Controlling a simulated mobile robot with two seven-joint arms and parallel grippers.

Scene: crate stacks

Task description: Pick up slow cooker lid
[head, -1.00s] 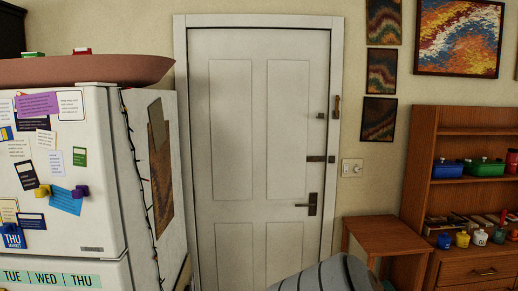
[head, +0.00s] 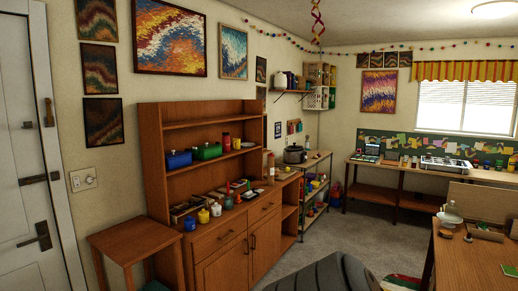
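The slow cooker (head: 295,154) is a small dark pot with a lid (head: 295,148) on top, far off in the head view. It stands on top of a metal shelf rack (head: 312,160) beside the wooden hutch. The lid is too small to make out in detail. Neither of my grippers is in view.
A wooden table (head: 470,262) is at the right. Grey carpet (head: 345,228) lies open between them.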

